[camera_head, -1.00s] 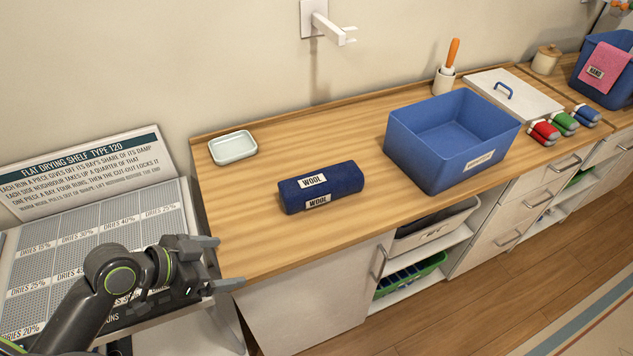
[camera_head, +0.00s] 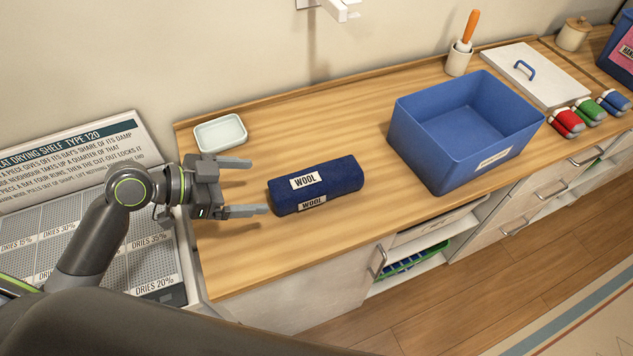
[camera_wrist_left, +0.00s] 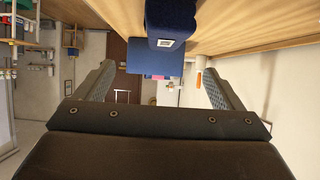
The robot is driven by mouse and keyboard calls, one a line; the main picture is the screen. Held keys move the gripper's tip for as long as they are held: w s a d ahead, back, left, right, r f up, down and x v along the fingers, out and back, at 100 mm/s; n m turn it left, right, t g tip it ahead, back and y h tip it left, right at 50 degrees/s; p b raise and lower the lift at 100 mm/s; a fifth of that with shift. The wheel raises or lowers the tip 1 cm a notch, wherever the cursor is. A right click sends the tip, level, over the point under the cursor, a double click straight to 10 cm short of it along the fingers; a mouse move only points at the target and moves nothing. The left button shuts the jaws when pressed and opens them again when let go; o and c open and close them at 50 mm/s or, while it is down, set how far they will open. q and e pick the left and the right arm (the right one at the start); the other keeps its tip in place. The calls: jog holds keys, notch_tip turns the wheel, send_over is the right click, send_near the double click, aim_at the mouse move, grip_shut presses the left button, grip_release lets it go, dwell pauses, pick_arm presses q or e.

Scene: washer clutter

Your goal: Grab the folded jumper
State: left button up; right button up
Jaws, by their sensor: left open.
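The folded jumper (camera_head: 335,181) is a dark blue roll with white WOOL labels, lying on the wooden counter left of the blue bin. My left gripper (camera_head: 258,187) is open and empty, just left of the jumper's left end, with its fingers pointing toward it. In the left wrist view the jumper (camera_wrist_left: 170,18) shows at the top between the two fingers, its end facing the camera. The fingers look apart from it. My right gripper is not seen.
An empty blue bin (camera_head: 402,133) stands to the right of the jumper. A small white dish (camera_head: 220,133) sits behind the gripper. A drying shelf (camera_head: 125,262) is at the left. Bare counter (camera_head: 250,262) lies in front of the jumper.

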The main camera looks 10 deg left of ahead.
aim_at(304, 182)
pick_arm(q)
jog(key=p+x, duration=0.1)
jog(key=x, duration=0.7)
jog(key=shift+w+d+p, duration=0.2)
jog(key=shift+p, duration=0.2)
jog(key=shift+w+d+f+p, duration=0.3)
jog(key=shift+w+d+p, duration=0.05)
jog(key=shift+w+d, duration=0.05)
jog(key=x, duration=0.2)
jog(key=p+x, duration=0.1)
jog(key=shift+w+d+f+p, duration=0.15)
jog(key=shift+w+p, duration=0.15)
jog(key=shift+w, duration=0.15)
jog(key=shift+w+d+f, duration=0.1)
jog(key=shift+d+f, duration=0.1)
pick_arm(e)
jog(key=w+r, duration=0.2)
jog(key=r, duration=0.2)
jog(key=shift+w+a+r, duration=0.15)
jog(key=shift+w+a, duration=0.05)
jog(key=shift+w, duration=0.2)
pick_arm(q)
jog(key=c, duration=1.3)
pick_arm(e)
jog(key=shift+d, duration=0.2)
